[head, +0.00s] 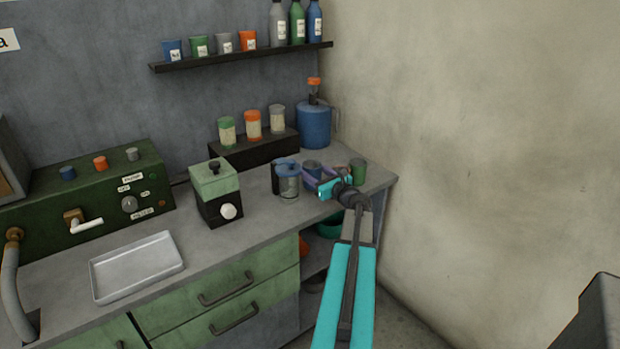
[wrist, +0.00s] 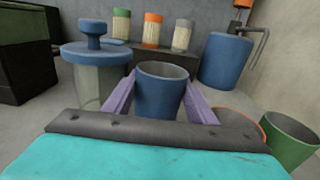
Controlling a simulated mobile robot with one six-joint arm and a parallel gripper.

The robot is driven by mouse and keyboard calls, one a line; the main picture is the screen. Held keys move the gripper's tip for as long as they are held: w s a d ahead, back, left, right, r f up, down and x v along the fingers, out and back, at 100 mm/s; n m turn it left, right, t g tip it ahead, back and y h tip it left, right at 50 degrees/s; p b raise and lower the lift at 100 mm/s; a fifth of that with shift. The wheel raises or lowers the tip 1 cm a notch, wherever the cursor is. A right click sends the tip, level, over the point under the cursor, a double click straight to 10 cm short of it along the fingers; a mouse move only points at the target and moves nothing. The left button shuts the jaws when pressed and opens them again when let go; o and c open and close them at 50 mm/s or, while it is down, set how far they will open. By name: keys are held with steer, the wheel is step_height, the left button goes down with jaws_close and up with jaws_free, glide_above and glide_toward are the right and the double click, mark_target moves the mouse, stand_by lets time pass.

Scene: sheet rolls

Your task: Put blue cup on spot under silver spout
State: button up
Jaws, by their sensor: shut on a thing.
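The blue cup (wrist: 160,92) stands upright between the purple fingers of my gripper (wrist: 160,104) in the wrist view. My gripper is shut on it. In the head view the blue cup (head: 312,167) is partly hidden by my gripper (head: 320,178), at the right end of the counter. I cannot tell whether the cup touches the counter. A brass tap with a pale, silvery spout (head: 88,225) projects from the green panel at the left. A shallow metal tray (head: 137,266) lies on the counter in front of and below it.
A blue-lidded glass jar (head: 288,182) stands just left of the cup. An orange-rimmed cup (wrist: 238,122) and a green cup (head: 358,170) are to its right. A green and black box (head: 216,192) stands between jar and tap. A blue jug (head: 314,126) is behind.

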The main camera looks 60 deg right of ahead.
steer(key=shift+w+d, duration=0.1)
steer(key=shift+w, duration=0.25)
steer(key=shift+w+d+f+p, duration=0.1)
steer(key=shift+w+f+p, duration=0.1)
steer(key=shift+f, duration=0.45)
steer(key=shift+w+d+f+p, duration=0.1)
steer(key=shift+w+f+p, duration=0.05)
steer(key=shift+f, duration=0.5)
steer(key=shift+a+f, duration=0.1)
steer(key=shift+f, duration=0.35)
steer(key=shift+f, duration=0.15)
steer(key=o, duration=1)
steer(key=shift+c, duration=0.2)
steer(key=shift+s, duration=0.1)
steer(key=shift+b+v, duration=1.05)
steer(key=shift+v, duration=4.9)
